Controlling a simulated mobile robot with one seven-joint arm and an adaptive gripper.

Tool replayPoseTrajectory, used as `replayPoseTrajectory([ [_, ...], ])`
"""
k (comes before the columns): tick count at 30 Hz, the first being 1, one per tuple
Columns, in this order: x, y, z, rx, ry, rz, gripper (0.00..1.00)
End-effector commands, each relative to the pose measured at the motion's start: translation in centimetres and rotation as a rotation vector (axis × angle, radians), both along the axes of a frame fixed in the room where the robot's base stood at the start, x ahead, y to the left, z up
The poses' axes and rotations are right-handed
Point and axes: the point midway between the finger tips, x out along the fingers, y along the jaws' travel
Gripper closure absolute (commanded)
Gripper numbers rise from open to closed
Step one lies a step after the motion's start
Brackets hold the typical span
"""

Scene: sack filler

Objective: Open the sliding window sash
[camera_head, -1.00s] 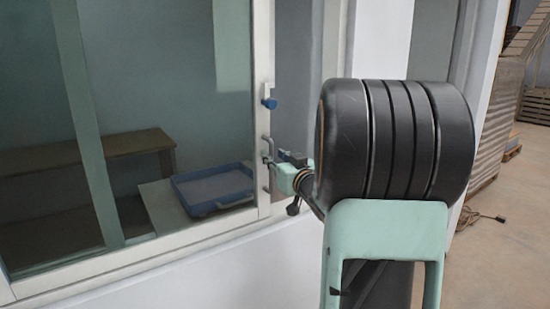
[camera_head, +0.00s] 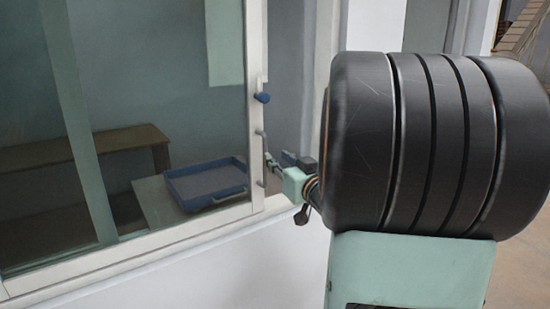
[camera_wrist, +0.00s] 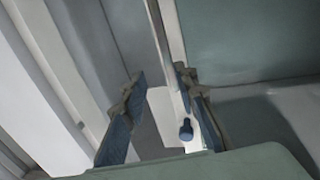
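The window sash (camera_head: 256,60) is a pale-framed glass panel at the left of the head view. A blue knob (camera_head: 263,97) sits on its right stile, with a slim bar handle (camera_head: 262,132) below. My gripper (camera_head: 268,160) is at this handle; contact is unclear at this size. In the wrist view my gripper (camera_wrist: 159,74) has its two fingers apart, with the pale stile edge (camera_wrist: 165,30) and a blue knob (camera_wrist: 186,128) showing near the right finger. I cannot make out the handle between the fingers.
A grey strip and the pale window jamb (camera_head: 324,45) stand right of the sash. Behind the glass are a blue tray (camera_head: 205,186) and a brown bench (camera_head: 85,150). A white wall (camera_head: 215,275) lies below the window. Open floor shows at the far right.

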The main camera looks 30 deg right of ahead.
Motion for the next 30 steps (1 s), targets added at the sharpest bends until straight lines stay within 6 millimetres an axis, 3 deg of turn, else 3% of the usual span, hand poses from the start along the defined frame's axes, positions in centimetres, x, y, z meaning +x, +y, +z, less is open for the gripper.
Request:
replayPoseTrajectory([
  [21, -4.9, 0.5, 0.0, 0.000, 0.000, -0.001, 0.73],
  [30, -5.3, 0.7, 0.0, 0.000, 0.000, 0.001, 0.73],
])
